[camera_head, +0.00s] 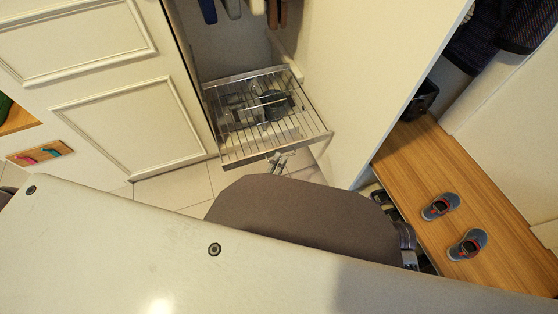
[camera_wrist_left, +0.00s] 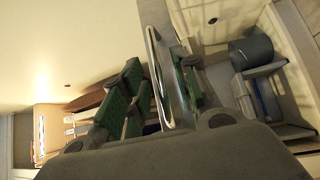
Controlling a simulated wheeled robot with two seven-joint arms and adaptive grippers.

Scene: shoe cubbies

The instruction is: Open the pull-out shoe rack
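The pull-out shoe rack (camera_head: 232,153) is a metal wire shelf that stands out from the open cabinet in the head view, with dark and grey shoes lying on it. My left gripper (camera_head: 278,160) is at the rack's front rail, mostly hidden by my own arm. In the left wrist view my left gripper (camera_wrist_left: 160,90) has its green-padded fingers apart, one on each side of the shiny rail (camera_wrist_left: 158,55) of the rack. A gap shows between the left finger and the rail; whether the other finger touches it I cannot tell. My right gripper is not seen.
A white panelled door (camera_head: 130,120) is at the left of the rack and a white side panel (camera_head: 370,70) at its right. A wooden bench (camera_head: 490,255) with two small grey shoes is at the right. Tiled floor (camera_head: 175,188) shows below the rack.

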